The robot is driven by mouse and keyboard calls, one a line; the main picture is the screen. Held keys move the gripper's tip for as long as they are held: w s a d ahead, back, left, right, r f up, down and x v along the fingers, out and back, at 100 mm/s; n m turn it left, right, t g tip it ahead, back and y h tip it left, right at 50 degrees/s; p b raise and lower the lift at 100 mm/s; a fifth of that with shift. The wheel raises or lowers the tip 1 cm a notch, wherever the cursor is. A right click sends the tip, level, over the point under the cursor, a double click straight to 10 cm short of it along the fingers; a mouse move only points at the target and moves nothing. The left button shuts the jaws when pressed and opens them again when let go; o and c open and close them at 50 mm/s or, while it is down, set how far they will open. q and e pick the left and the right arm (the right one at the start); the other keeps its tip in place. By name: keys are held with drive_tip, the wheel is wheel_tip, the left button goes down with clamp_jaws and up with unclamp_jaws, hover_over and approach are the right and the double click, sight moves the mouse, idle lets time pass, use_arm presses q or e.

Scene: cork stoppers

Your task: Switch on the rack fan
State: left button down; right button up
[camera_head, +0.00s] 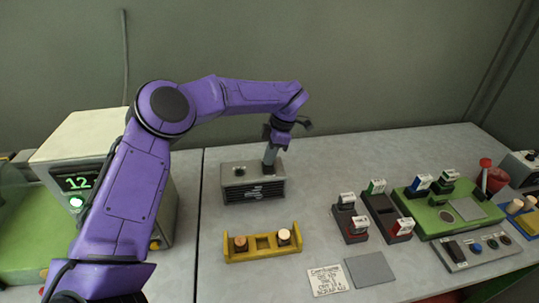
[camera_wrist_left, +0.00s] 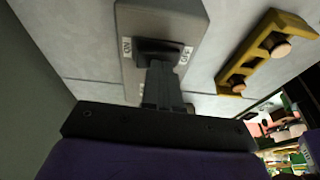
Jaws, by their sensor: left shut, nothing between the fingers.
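The rack fan is a grey box (camera_head: 236,170) with a dark front grille bearing a pale swirl mark, standing on the table near the middle of the head view. In the left wrist view its grey top (camera_wrist_left: 130,20) carries a dark switch (camera_wrist_left: 160,48) between an ON label on the left and an OFF label on the right. My left gripper (camera_head: 270,160) is shut and empty, pointing down at the right part of the fan's top. In the left wrist view its fingertips (camera_wrist_left: 162,68) overlap the switch; I cannot tell whether they touch it or which way it is set. My right gripper is out of view.
A yellow rack (camera_head: 262,255) with two corks stands in front of the fan. A white device (camera_head: 88,135) showing 12 is at left, partly behind my arm. Dark holders (camera_head: 382,215) and a green board (camera_head: 432,222) are at right. A handwritten note (camera_head: 328,281) lies in front.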

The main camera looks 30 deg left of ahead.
use_arm(q)
drive_tip(key=r+p, duration=0.4)
drive_tip(key=shift+s+d+r, duration=0.1)
drive_tip(key=shift+d, duration=0.1)
drive_tip(key=shift+d+r, duration=0.2)
drive_tip(key=shift+r, duration=0.15)
drive_tip(key=s+b+v, duration=0.1)
drive_tip(key=v, duration=0.7)
drive_tip(key=shift+d+r, duration=0.3)
drive_tip(key=shift+r, duration=0.15)
drive_tip(key=shift+w, duration=0.15)
